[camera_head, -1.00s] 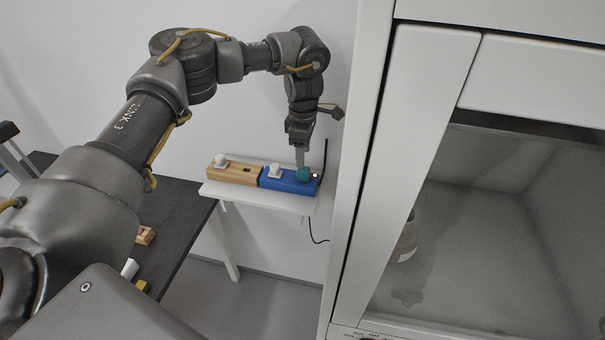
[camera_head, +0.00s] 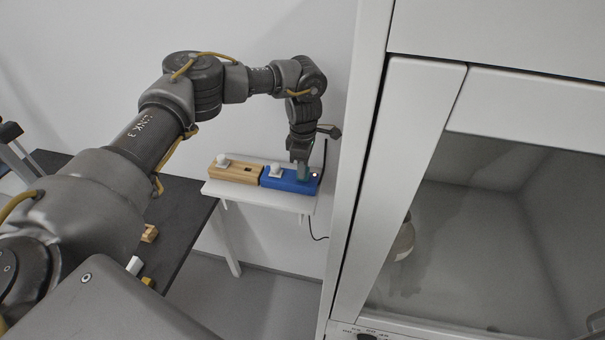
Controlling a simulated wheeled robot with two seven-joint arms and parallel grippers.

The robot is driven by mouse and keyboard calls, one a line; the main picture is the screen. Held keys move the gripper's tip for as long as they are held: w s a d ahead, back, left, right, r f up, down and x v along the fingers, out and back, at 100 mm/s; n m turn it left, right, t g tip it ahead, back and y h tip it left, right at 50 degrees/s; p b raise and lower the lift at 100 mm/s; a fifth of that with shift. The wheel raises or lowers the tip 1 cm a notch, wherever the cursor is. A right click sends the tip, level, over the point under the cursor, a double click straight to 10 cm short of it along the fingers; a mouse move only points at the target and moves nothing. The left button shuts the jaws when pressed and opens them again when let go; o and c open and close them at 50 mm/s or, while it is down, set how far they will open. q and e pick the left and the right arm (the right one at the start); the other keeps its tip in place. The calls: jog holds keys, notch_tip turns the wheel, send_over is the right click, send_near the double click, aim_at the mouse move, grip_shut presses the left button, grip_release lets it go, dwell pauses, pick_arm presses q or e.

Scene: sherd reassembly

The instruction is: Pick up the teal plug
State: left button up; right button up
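The teal plug (camera_head: 304,176) sits at the right end of a blue power strip (camera_head: 284,180) on a small white shelf. It is small and partly hidden by my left gripper (camera_head: 302,172). That gripper points down from above, with its fingers at the plug. I cannot tell whether the fingers are closed on it. My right gripper is not in view.
A wooden block (camera_head: 235,172) with a white plug (camera_head: 222,160) lies left of the blue strip, which also carries a white plug (camera_head: 275,170). The white shelf (camera_head: 262,197) is narrow. A white cabinet (camera_head: 377,175) stands close on the right. A dark table (camera_head: 182,215) is at left.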

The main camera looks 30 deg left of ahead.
pick_arm(q)
jog(key=shift+c, duration=0.8)
jog(key=shift+r, duration=0.2)
